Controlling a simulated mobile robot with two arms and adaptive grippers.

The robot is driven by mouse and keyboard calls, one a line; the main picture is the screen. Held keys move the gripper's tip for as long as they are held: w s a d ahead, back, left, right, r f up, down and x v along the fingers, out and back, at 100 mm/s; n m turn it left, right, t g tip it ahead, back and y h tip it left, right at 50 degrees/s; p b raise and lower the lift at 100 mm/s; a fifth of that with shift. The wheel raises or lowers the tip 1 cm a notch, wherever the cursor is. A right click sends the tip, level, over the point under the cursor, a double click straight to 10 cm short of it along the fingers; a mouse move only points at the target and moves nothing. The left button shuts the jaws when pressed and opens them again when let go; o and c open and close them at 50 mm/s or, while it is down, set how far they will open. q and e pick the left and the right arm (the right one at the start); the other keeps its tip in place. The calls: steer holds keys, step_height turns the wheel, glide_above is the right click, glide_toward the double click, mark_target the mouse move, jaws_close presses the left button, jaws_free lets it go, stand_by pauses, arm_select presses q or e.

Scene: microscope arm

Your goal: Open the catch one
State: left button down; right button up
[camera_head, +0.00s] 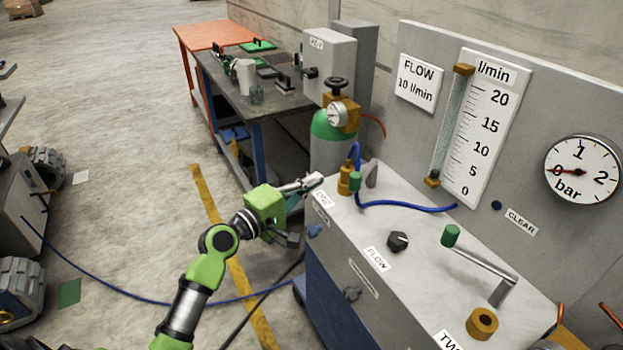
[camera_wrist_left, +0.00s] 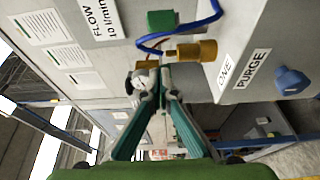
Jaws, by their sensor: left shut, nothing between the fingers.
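The catch at the plate ONE (camera_head: 322,199) is at the far left end of the grey bench top. It shows a green knob (camera_head: 355,182) and a grey lever arm (camera_head: 371,173), beside a brass fitting (camera_head: 345,179) with a blue hose. In the left wrist view the green knob (camera_wrist_left: 162,20) and brass fitting (camera_wrist_left: 198,50) lie just beyond the fingertips. My left gripper (camera_head: 315,181) is shut and empty, just left of the brass fitting; its fingers also show in the wrist view (camera_wrist_left: 165,72). I cannot tell whether it touches anything. My right gripper is not in view.
A second lever with a green knob (camera_head: 450,236) and a brass ring (camera_head: 482,323) are near the plate TWO (camera_head: 449,342). A black FLOW knob (camera_head: 398,241) sits between. The blue hose (camera_head: 410,206) crosses the top. A green cylinder (camera_head: 333,126) stands behind.

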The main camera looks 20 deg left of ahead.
arm_select(q)
steer(key=w+d+p, duration=0.3)
steer(key=w+d, duration=0.1)
steer(key=d, duration=0.1)
steer(key=shift+w+d, duration=0.2)
steer(key=shift+w, duration=0.05)
stand_by(0.3)
steer(key=d+p, duration=0.1)
steer(key=d, duration=0.1)
steer(key=d+n+y+p, duration=0.1)
steer(key=d+p, duration=0.1)
steer(key=d+y+p, duration=0.1)
steer(key=shift+s+d+n+t+p, duration=0.3)
steer(key=shift+s+d+t, duration=0.1)
steer(key=shift+a, duration=0.15)
